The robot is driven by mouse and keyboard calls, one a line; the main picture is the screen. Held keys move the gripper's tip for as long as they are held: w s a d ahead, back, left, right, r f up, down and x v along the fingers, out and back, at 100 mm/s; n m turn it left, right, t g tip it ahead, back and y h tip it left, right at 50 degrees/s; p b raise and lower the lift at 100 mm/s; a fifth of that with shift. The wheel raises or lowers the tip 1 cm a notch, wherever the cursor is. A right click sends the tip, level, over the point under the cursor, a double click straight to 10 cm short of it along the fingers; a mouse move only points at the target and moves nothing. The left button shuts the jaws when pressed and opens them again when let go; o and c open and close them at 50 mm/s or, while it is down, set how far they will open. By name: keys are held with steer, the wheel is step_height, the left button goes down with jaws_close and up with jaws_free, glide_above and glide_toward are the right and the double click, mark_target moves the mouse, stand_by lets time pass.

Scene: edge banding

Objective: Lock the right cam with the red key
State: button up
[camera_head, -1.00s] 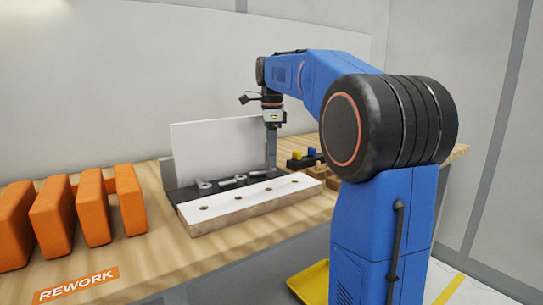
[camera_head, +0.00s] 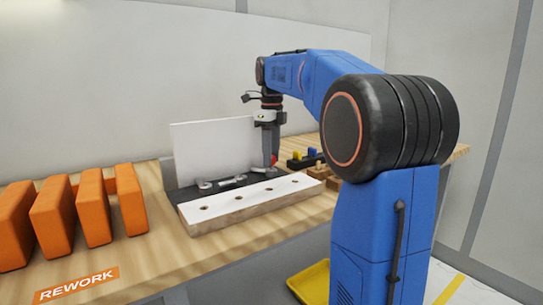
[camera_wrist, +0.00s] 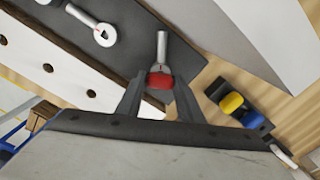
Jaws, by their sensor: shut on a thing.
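My gripper (camera_wrist: 157,98) is shut on the red key (camera_wrist: 160,80), seen between its fingertips in the wrist view. The red key also shows in the head view (camera_head: 274,159), low over the right end of the dark fixture (camera_wrist: 120,50). A silver bar (camera_wrist: 162,47) sticks out past the red key. The right cam's round head is not visible under the key, and I cannot tell how deep the key sits. Another cam (camera_wrist: 104,36), a pale disc with a red mark and a bar, lies to the left on the fixture.
A rack (camera_wrist: 218,90) with a yellow key (camera_wrist: 230,102) and a blue key (camera_wrist: 252,119) is close to the right. A white panel (camera_head: 215,150) stands behind the fixture, and a drilled board (camera_head: 250,200) lies in front. Orange blocks (camera_head: 52,215) stand at left.

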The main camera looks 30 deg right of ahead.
steer(key=shift+m, duration=1)
steer(key=m, duration=0.4)
steer(key=shift+m, duration=0.4)
steer(key=shift+w+r, duration=0.1)
steer(key=shift+r, duration=2.9)
